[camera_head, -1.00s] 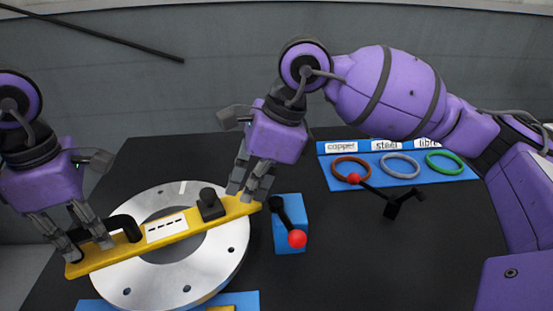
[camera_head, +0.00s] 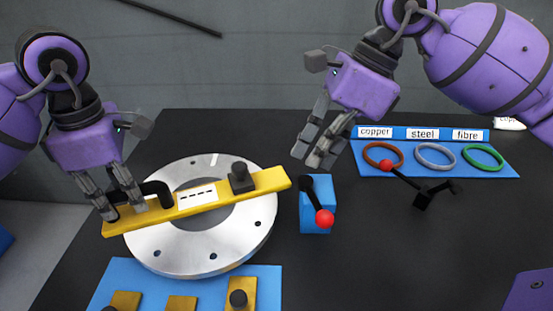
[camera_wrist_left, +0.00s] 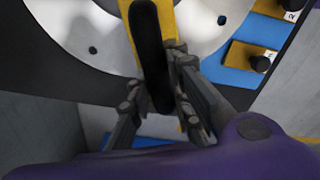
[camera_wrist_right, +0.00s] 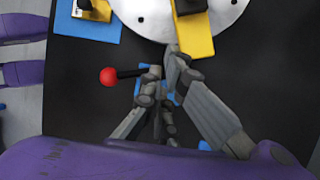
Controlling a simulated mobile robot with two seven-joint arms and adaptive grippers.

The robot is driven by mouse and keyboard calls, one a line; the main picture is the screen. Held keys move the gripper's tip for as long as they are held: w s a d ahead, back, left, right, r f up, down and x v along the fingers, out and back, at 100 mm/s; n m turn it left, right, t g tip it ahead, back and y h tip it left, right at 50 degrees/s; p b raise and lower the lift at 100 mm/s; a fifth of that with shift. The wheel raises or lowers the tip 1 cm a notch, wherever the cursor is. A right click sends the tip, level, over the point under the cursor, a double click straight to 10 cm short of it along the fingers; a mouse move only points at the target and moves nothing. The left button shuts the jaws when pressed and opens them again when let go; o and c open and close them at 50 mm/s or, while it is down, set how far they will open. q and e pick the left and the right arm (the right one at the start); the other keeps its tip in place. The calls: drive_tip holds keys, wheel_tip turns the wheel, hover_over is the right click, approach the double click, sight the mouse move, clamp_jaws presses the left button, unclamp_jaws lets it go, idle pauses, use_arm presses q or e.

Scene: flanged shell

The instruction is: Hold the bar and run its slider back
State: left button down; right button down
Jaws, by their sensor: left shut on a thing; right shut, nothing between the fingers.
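The yellow bar (camera_head: 215,203) lies across a silver flanged ring (camera_head: 262,228), slightly tilted in the picture. It has a black handle (camera_head: 158,191) at its left, a white label in the middle and a black slider (camera_head: 242,178) towards its right end. My left gripper (camera_head: 125,210) is shut on the bar's handle, which also shows between its fingers in the left wrist view (camera_wrist_left: 150,50). My right gripper (camera_head: 317,160) is shut and empty, above and right of the bar's right end, apart from it. The bar's end shows beside its fingers in the right wrist view (camera_wrist_right: 198,35).
A blue block (camera_head: 314,190) with a red-balled lever stands right of the bar. Further right a blue board (camera_head: 400,168) carries copper, steel and fibre rings. A black lever (camera_head: 424,197) with a red ball stands before it. A blue plate (camera_head: 120,275) with yellow plates lies in front.

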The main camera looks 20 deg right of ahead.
sight(254, 184)
drive_tip(key=shift+s+a+f+y, duration=0.1)
drive_tip(key=shift+s+f+y, duration=0.05)
drive_tip(key=shift+f+y, duration=0.35)
drive_tip(key=shift+s+a+f+y, duration=0.15)
drive_tip(key=shift+f+y, duration=0.15)
drive_tip(key=shift+f, duration=0.25)
drive_tip(key=shift+d+t+y, duration=0.2)
drive_tip(key=shift+t+y, duration=0.1)
drive_tip(key=shift+t, duration=0.1)
drive_tip(key=shift+w+d+r+t+y, duration=0.15)
drive_tip(key=shift+w+d+t+y, duration=0.05)
drive_tip(key=shift+t+y, duration=0.2)
drive_tip(key=shift+w+d+r+t+y, duration=0.15)
drive_tip(key=shift+w+r+t, duration=0.15)
drive_tip(key=shift+r, duration=0.3)
drive_tip(key=shift+w+d+r+t+y, duration=0.1)
drive_tip(key=shift+w+r+t+y, duration=0.15)
drive_tip(key=shift+r, duration=0.35)
drive_tip(key=shift+w+a+r, duration=0.1)
drive_tip(key=shift+w+a, duration=0.15)
drive_tip(key=x, duration=0.9)
drive_tip(key=shift+w+a+f, duration=0.2)
drive_tip(key=shift+w+f, duration=0.05)
